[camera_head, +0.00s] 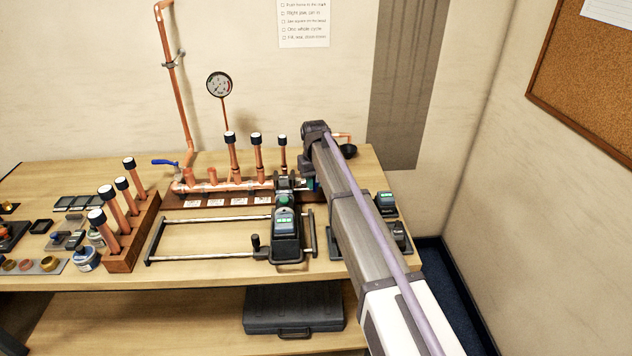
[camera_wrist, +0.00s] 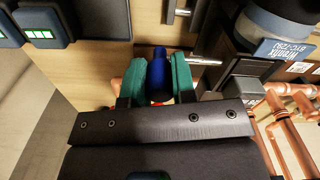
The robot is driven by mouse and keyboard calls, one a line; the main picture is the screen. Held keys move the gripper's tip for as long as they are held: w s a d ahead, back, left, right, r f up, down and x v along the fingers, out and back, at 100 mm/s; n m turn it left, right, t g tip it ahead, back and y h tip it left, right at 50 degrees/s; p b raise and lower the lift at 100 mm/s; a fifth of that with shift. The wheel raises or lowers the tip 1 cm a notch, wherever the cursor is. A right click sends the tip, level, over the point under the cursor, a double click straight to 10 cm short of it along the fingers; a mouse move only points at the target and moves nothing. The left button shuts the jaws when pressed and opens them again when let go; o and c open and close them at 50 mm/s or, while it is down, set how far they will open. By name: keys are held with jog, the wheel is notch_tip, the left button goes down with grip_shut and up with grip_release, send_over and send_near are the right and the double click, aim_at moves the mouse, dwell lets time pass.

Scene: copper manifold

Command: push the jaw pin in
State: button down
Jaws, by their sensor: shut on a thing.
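My gripper (camera_wrist: 159,80) has two green pads, one on each side of a blue cylindrical knob that I take for the head of the jaw pin (camera_wrist: 158,62). The pads are shut on it. A bright metal shaft (camera_wrist: 206,61) shows to the right of the right pad and points toward the dark press tool (camera_wrist: 238,68). How deep the shaft sits in the tool is hidden. In the head view, a press tool (camera_head: 287,183) sits at the right end of the copper manifold (camera_head: 230,186). My arm hides most of the gripper there.
Copper pipes (camera_wrist: 296,128) lie close on the right in the wrist view. Devices with green displays (camera_wrist: 42,22) stand at its upper left. A wooden rack (camera_head: 130,240) stands left.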

jog(key=shift+s+a, duration=0.1)
jog(key=shift+a, duration=1.15)
jog(key=shift+d, duration=0.1)
jog(key=c, duration=0.9)
grip_release()
jog(key=shift+c, duration=0.2)
notch_tip(320, 180, up, 11)
jog(key=p, duration=1)
jog(key=shift+f+p, duration=0.15)
jog(key=shift+p, duration=0.25)
